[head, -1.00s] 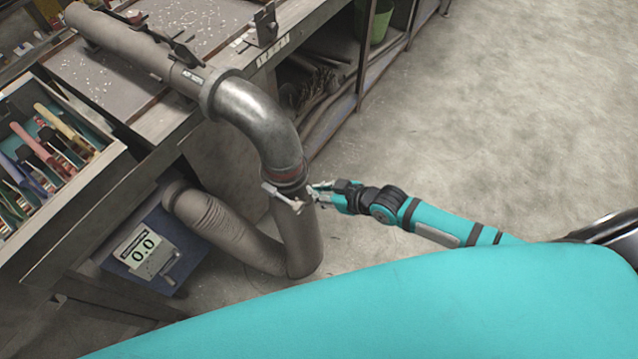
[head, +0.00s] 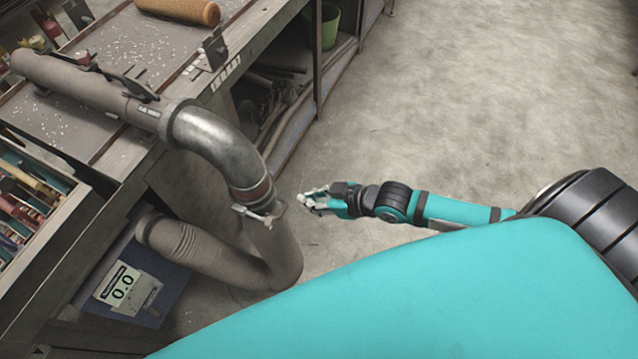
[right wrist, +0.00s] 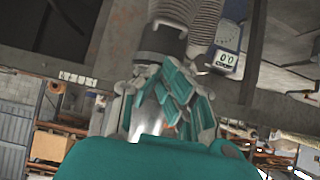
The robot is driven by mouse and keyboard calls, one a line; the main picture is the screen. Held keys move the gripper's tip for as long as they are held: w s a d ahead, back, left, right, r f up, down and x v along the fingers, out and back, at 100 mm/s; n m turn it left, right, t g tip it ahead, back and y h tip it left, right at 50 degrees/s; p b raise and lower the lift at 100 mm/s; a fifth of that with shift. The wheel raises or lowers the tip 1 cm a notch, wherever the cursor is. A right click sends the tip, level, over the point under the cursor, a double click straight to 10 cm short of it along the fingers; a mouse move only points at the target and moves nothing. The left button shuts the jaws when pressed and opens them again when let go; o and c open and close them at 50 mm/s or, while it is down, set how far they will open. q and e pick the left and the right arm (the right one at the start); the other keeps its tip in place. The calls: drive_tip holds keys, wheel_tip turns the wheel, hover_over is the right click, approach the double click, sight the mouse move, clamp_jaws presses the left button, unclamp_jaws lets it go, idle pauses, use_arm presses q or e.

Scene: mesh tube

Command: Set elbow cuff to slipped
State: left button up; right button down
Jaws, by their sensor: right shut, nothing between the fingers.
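The metal elbow (head: 215,140) bends down from the tube on the bench. A reddish band (head: 256,192) shows at its lower end. Just below it, the cuff with a pale lever-like clamp (head: 262,217) sits around the joint with the grey hose (head: 272,255). I cannot tell exactly how far the cuff overlaps the elbow. My right gripper (head: 306,198) is shut and empty, to the right of the cuff with a gap between them. Its fingers (right wrist: 165,100) fill the middle of the right wrist view. My left gripper is not in view.
A blue box with a display reading 0.0 (head: 122,288) stands under the bench, and the display also shows in the right wrist view (right wrist: 226,60). A tool drawer (head: 28,205) is at the left. An orange roll (head: 180,10) lies on the bench. The floor at right is clear.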

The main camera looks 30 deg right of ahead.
drive_tip(key=shift+v, duration=1.1)
drive_tip(key=shift+f, duration=0.1)
drive_tip(key=s+d+f+m+g+h+b, duration=0.15)
drive_tip(key=d+f, duration=0.25)
drive_tip(key=f, duration=0.4)
drive_tip(key=s+d+f+m+h, duration=0.15)
drive_tip(key=d+f, duration=0.25)
drive_tip(key=f, duration=0.5)
drive_tip(key=s+d+f+m+h+b, duration=0.1)
drive_tip(key=s+d+f+h, duration=0.15)
drive_tip(key=f, duration=0.55)
drive_tip(key=s+a+f+g, duration=0.2)
drive_tip(key=s+f, duration=0.3)
drive_tip(key=s, duration=0.3)
drive_tip(key=s+a+f+g+h, duration=0.1)
drive_tip(key=s+f+g, duration=0.1)
drive_tip(key=s+f, duration=0.4)
drive_tip(key=s+a+f+m+g, duration=0.1)
drive_tip(key=s+f, duration=0.5)
drive_tip(key=s, duration=0.6)
drive_tip(key=shift+s+a+g+b, duration=0.2)
drive_tip(key=shift+a+g+b, duration=0.3)
drive_tip(key=shift+a, duration=0.3)
drive_tip(key=shift+f, duration=0.1)
